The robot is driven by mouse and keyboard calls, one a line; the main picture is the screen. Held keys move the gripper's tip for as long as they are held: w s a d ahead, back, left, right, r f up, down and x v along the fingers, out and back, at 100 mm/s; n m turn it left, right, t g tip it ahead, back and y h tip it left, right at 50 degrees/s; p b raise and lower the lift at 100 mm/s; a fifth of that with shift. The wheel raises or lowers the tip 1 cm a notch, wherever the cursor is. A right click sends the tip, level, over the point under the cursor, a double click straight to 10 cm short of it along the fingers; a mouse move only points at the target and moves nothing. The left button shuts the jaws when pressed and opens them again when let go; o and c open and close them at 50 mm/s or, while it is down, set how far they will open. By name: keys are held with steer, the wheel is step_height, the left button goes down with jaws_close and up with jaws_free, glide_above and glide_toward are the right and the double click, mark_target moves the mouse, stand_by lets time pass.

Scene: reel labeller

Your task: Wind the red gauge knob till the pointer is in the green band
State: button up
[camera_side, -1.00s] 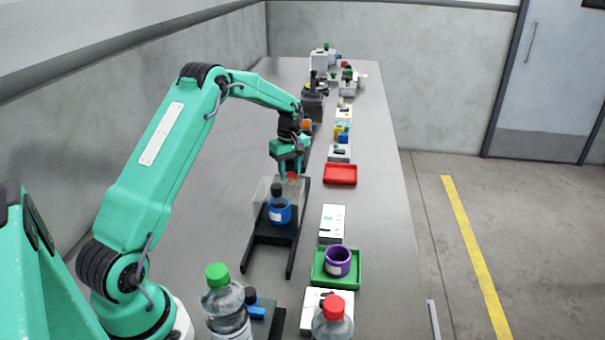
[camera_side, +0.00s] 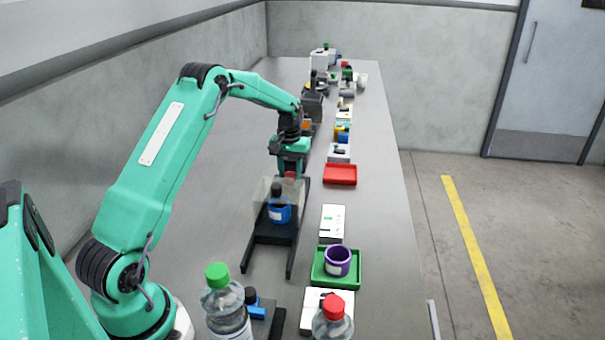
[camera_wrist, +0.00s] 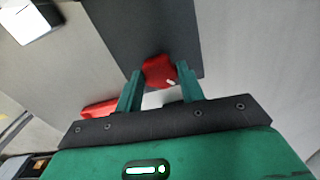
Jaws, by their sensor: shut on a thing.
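The red knob (camera_wrist: 158,70) sits between my gripper's (camera_wrist: 160,86) two green fingers in the wrist view, on a dark flat plate (camera_wrist: 145,30). A small white mark shows on the knob's edge. In the side view my gripper (camera_side: 290,170) points down at the far end of the black stand (camera_side: 266,232), and only a little of the red knob (camera_side: 289,175) shows there. My gripper is shut on the knob. I cannot make out a gauge pointer or a green band in either view.
A blue-labelled bottle (camera_side: 279,210) and a clear panel stand on the black stand, close in front of my gripper. A red tray (camera_side: 340,174), a white box (camera_side: 332,221) and a green tray (camera_side: 321,275) line the right side. The table left of the stand is clear.

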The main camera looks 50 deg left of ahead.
steer(key=m, duration=0.4)
steer(key=shift+m, duration=0.3)
steer(key=m, duration=0.4)
steer(key=shift+r+m, duration=0.1)
steer(key=shift+m, duration=0.2)
steer(key=m, duration=0.4)
steer(key=shift+m, duration=2.3)
steer(key=o, duration=1)
steer(key=shift+c, duration=0.2)
steer(key=shift+r, duration=0.1)
